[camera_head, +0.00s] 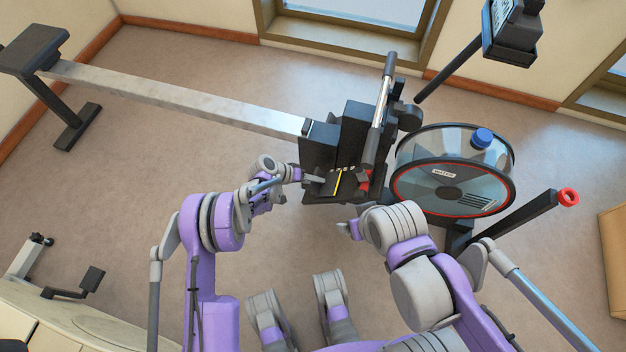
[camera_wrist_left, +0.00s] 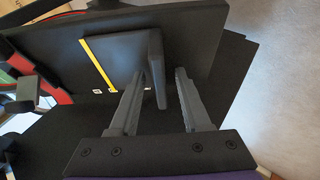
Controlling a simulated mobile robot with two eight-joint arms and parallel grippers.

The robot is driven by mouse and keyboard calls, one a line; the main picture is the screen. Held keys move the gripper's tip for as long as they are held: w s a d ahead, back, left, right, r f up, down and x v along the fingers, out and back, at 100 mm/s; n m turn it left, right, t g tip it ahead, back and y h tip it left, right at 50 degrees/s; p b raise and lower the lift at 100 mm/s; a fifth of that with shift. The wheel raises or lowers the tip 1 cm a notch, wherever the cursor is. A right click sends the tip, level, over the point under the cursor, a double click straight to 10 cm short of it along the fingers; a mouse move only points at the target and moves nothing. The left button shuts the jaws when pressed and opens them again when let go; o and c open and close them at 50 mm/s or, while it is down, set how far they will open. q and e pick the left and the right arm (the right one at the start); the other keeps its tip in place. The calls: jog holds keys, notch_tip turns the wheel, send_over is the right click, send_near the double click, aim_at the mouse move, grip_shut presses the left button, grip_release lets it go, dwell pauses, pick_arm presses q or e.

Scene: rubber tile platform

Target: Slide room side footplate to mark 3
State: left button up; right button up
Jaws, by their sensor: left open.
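The room side footplate (camera_head: 328,187) is a dark plate low on the near side of the rowing machine, beside a yellow line (camera_head: 338,182). In the left wrist view the footplate (camera_wrist_left: 125,58) shows an upright dark edge and the yellow line (camera_wrist_left: 97,64) to its left. My left gripper (camera_head: 316,180) is at the footplate's left end. In the left wrist view its two fingers (camera_wrist_left: 162,76) are apart, with the upright edge between them; contact cannot be told. My right gripper (camera_head: 346,229) hangs below the footplate, apart from it; its jaws are too small to judge.
A round water tank (camera_head: 455,172) stands right of the footplate, with a handle bar (camera_head: 382,98) above. A red strap part (camera_wrist_left: 52,85) lies left in the wrist view. Floor in front is clear.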

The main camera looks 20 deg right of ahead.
pick_arm(q)
jog(key=p+v, duration=0.1)
jog(key=v, duration=0.9)
jog(key=shift+a+r+p, duration=0.25)
jog(key=shift+p, duration=0.1)
